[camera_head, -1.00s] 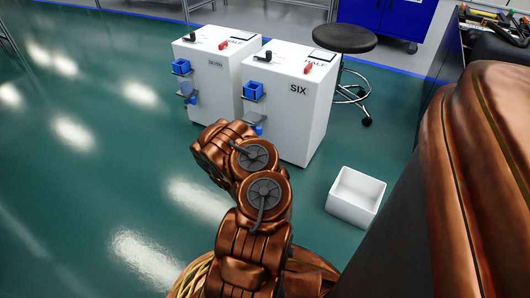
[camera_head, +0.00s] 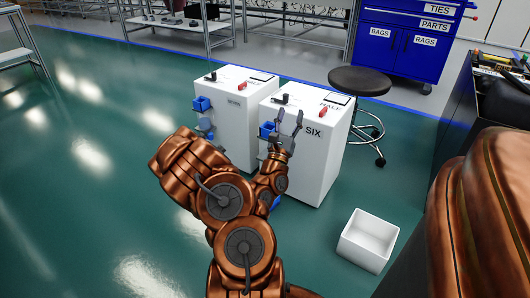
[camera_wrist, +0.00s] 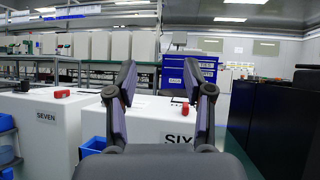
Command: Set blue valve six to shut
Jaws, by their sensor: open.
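The white cabinet marked SIX (camera_head: 315,160) stands right of centre in the head view; its front also shows in the wrist view (camera_wrist: 150,125). I cannot tell which part is the blue valve. My gripper (camera_head: 290,113) is open and empty, in front of the cabinet near its top edge. It also shows in the wrist view (camera_wrist: 165,80), fingers apart.
A similar cabinet (camera_head: 237,135), marked SEVEN in the wrist view, stands close on the left. A white open bin (camera_head: 368,240) is on the floor at right. A black stool (camera_head: 360,81) stands behind. Green floor is clear at left.

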